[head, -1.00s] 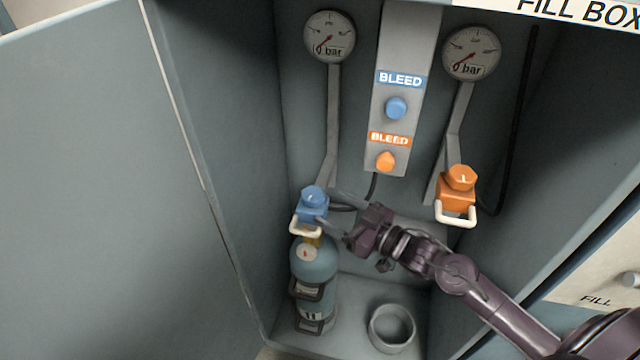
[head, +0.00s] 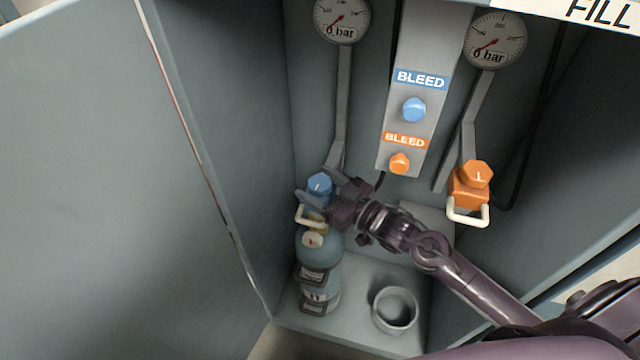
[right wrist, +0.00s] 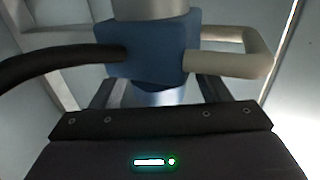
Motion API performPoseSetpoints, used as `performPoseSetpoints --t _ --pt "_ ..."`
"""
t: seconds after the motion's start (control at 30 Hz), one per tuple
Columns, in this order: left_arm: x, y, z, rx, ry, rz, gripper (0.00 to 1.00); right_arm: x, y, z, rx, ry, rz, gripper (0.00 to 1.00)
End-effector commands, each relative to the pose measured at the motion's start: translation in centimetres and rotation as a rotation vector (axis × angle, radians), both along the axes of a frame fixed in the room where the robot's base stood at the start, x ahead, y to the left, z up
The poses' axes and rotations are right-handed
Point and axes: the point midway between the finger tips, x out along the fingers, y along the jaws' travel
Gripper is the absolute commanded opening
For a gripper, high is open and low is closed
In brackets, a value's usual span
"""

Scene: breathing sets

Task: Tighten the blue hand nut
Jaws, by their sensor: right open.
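The blue hand nut (head: 320,181), a hexagonal knob with a white mark, sits on the blue fitting with a pale handle, above the gas cylinder (head: 314,262). My right gripper (head: 317,186) is open, its fingers reaching in from the right on either side of the blue nut. In the right wrist view, the blue block (right wrist: 150,45) is ahead, and a blue round part (right wrist: 165,97) lies between the two open fingers (right wrist: 158,92). Whether the fingers touch it cannot be told. My left gripper is not in view.
An orange fitting (head: 470,188) with a pale handle is to the right. The bleed panel (head: 433,50) has a blue and an orange knob. Two gauges (head: 341,18) read near zero. An empty ring holder (head: 395,310) stands on the cabinet floor. Cabinet walls enclose the sides.

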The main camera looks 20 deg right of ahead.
Motion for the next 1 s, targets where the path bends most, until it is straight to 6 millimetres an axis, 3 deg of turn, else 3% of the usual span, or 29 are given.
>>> performPoseSetpoints --t 0.23,0.57,1.0 --pt "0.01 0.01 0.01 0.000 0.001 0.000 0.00 0.02 0.03 -0.04 -0.001 0.001 0.000 0.67" --pt "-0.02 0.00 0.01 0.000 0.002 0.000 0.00 0.00 0.01 -0.03 0.000 0.000 0.000 0.25" --pt "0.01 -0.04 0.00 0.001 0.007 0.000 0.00 0.01 0.02 -0.03 0.001 0.001 0.138 0.25"
